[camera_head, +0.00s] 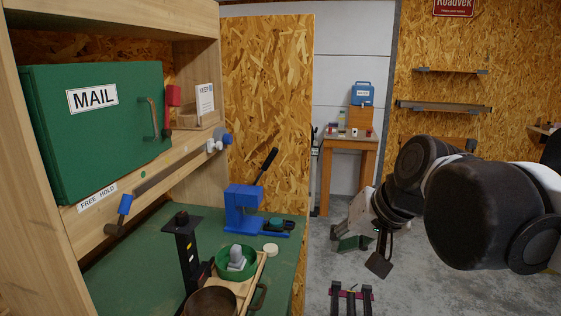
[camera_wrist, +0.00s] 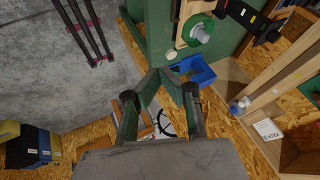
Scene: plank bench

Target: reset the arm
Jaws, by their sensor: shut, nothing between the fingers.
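My gripper (camera_head: 366,254) hangs to the right of the bench in the head view, over the grey floor and clear of the bench things. My arm reaches it from the right edge. In the wrist view my gripper's fingers (camera_wrist: 161,76) come together at the tips, with nothing held between them. The green bench top (camera_head: 150,245) lies to the left of the gripper in the head view.
On the bench stand a blue press (camera_head: 243,211), a green bowl (camera_head: 250,267) with a grey piece in it, and a black upright tool (camera_head: 187,248). A green mail box (camera_head: 60,130) sits on the shelf. Open floor (camera_head: 425,285) lies right of the bench.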

